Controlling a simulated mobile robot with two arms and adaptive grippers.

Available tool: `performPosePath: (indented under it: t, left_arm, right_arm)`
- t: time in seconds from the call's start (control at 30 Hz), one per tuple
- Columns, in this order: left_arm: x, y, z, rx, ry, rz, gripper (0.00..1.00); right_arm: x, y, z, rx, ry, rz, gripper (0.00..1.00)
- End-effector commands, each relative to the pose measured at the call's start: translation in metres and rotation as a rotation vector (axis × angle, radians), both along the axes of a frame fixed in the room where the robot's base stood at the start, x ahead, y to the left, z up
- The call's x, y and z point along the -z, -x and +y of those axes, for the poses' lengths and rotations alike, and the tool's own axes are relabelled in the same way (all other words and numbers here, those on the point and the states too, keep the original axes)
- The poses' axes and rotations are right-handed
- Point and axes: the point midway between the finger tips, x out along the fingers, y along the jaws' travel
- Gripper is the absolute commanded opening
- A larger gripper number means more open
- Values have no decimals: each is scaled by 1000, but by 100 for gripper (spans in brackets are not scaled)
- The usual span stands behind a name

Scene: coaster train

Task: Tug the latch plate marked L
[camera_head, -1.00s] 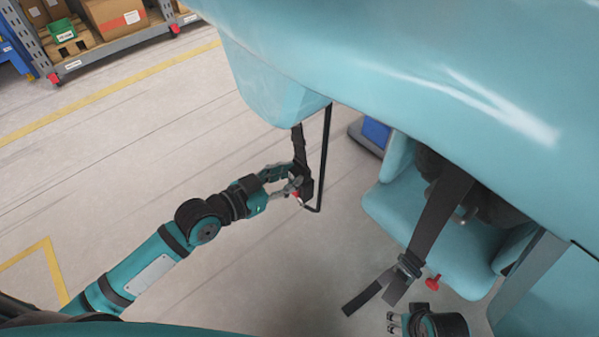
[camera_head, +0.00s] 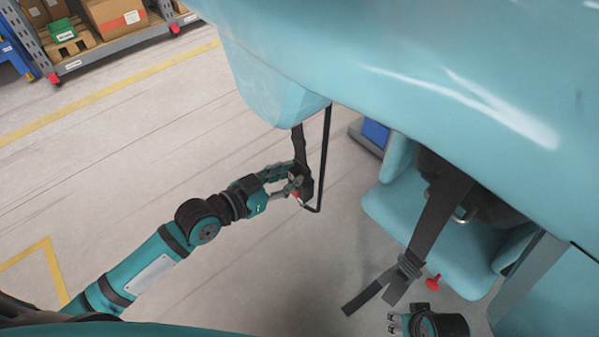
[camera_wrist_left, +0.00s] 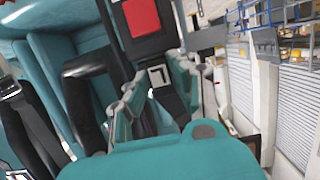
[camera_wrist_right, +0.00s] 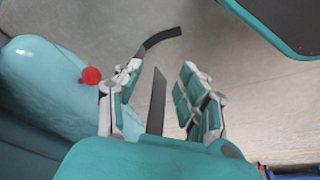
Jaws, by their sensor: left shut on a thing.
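My left gripper (camera_head: 293,186) is shut on the latch plate marked L, below the teal overhang. In the left wrist view the dark latch plate (camera_wrist_left: 158,76) with its white mark sits between the fingers (camera_wrist_left: 157,95). A black buckle with a red button (camera_wrist_left: 141,18) is right beside it; I cannot tell whether the plate is seated in the buckle. A black strap (camera_head: 299,145) runs up from there. My right gripper (camera_head: 394,324) is at the bottom edge of the head view; its fingers (camera_wrist_right: 158,92) are apart, with a dark strap end (camera_wrist_right: 157,100) visible between them.
A second black strap (camera_head: 438,220) with an adjuster hangs in front of a teal seat (camera_head: 420,235), near a red knob (camera_head: 433,283). A thin black bar (camera_head: 324,150) hangs beside my left gripper. The large teal body (camera_head: 420,60) fills the upper right. Open floor lies left.

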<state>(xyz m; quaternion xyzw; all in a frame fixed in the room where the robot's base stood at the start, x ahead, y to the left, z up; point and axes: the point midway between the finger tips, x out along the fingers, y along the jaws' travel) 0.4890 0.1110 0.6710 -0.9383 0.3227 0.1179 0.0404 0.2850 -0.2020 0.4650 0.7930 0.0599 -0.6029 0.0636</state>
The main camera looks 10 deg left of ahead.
Motion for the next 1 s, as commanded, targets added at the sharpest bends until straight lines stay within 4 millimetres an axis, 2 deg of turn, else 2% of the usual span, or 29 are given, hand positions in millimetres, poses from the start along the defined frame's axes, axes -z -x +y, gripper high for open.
performPosePath:
  t: [0.77, 0.8, 1.0]
  left_arm:
    - [-6, -1, 0, 0, 4, -7, 0]
    - [-6, -1, 0, 0, 5, -8, 24]
    - [-4, 0, 0, 0, 2, -5, 50]
  right_arm:
    - [15, 3, 1, -4, 2, 18, 40]
    - [15, 3, 1, -4, 2, 18, 40]
    - [14, 2, 1, -4, 2, 14, 40]
